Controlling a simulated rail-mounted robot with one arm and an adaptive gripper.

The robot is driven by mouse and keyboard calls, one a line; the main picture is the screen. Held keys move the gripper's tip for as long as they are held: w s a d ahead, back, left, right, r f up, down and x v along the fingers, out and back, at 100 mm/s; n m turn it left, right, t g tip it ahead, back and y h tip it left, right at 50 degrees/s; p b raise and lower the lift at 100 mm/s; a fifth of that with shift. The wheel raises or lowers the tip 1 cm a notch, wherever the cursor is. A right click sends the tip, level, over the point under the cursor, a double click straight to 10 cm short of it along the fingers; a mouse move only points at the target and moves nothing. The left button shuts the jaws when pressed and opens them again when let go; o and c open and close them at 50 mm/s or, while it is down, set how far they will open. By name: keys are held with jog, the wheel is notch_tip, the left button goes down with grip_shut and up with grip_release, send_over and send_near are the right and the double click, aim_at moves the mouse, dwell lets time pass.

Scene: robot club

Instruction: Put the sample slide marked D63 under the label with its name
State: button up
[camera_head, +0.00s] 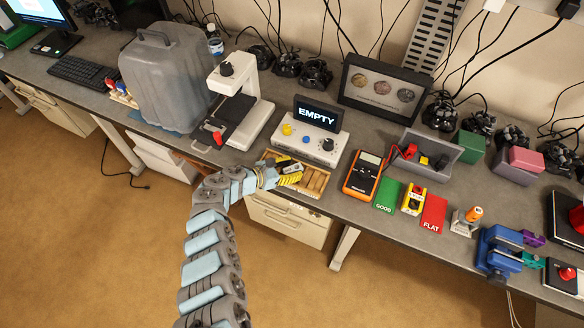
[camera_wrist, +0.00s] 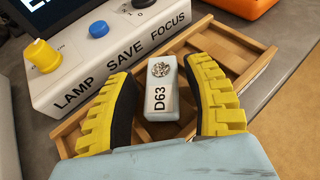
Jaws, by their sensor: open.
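The sample slide marked D63 (camera_wrist: 162,93) is a small pale block with a dark round picture at its far end. In the wrist view it lies in the wooden tray (camera_wrist: 262,62), between the two yellow-and-black fingers of my gripper (camera_wrist: 160,82). The fingers stand apart on either side of it, with a gap showing on each side. In the head view my gripper (camera_head: 287,170) is over the left part of the wooden tray (camera_head: 318,193) and hides the slide. A framed display (camera_head: 376,88) with several round pictures stands at the back; its small text is unreadable.
A white control box (camera_wrist: 118,48) marked LAMP, SAVE, FOCUS stands right behind the tray. Its screen (camera_head: 317,113) reads EMPTY. A microscope-like device (camera_head: 240,100) is to the left. An orange multimeter (camera_head: 364,174) is close on the tray's right.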

jog(key=p+v, duration=0.2)
jog(key=v, duration=1)
jog(key=shift+p, duration=0.35)
jog(key=shift+w, duration=0.1)
